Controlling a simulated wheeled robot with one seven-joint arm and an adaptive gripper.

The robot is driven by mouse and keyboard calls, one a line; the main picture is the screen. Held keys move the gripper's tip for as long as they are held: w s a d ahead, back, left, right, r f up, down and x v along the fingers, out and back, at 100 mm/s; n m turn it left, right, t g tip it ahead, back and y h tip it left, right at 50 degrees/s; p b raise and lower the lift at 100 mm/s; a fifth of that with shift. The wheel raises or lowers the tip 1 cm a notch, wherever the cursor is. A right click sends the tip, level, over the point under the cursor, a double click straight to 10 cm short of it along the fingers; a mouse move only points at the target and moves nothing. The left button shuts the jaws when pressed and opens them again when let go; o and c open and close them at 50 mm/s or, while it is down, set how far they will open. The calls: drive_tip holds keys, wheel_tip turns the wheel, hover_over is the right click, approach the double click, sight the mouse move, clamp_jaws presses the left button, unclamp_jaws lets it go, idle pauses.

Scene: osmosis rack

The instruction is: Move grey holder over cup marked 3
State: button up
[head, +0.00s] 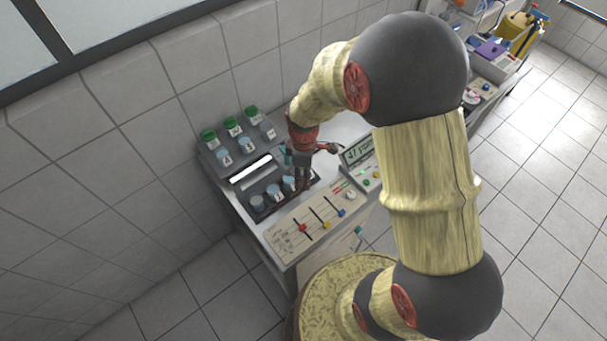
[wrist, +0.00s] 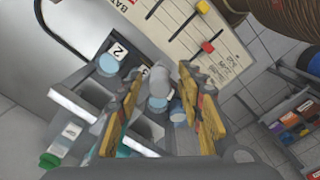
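My gripper (head: 303,180) points down over the right end of the front row of cups. In the wrist view its two yellow-and-grey fingers are apart, and the gripper (wrist: 161,71) looks open. A grey rounded piece (wrist: 160,82), possibly the grey holder, shows between the fingers; I cannot tell if they touch it. A label marked 3 (wrist: 143,71) is beside the left fingertip, and its cup is partly hidden. A blue-topped cup marked 2 (wrist: 108,65) is to its left. In the head view the front cups (head: 258,203) sit in a dark rack.
Green-capped bottles (head: 208,135) and labelled blue cups (head: 224,157) stand in the back rows. A white bar (head: 250,168) lies between rows. A panel with coloured sliders (head: 302,228) is in front, and a display box (head: 357,152) is at right. The tiled wall is close behind.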

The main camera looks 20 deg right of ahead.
wheel_tip(320, 180, up, 12)
idle(0.6)
idle(0.5)
drive_tip(key=s+r+m+t+b, duration=0.2)
drive_tip(key=s+m+b, duration=0.4)
drive_tip(key=s+b, duration=0.1)
drive_tip(key=s+a+r+m+t+b, duration=0.1)
drive_tip(key=s+r+m+t+b, duration=0.1)
drive_tip(key=s+m+b, duration=0.4)
drive_tip(key=s+t+b, duration=0.1)
drive_tip(key=s, duration=0.2)
drive_tip(key=shift+a+t, duration=0.2)
drive_tip(key=shift+t, duration=0.1)
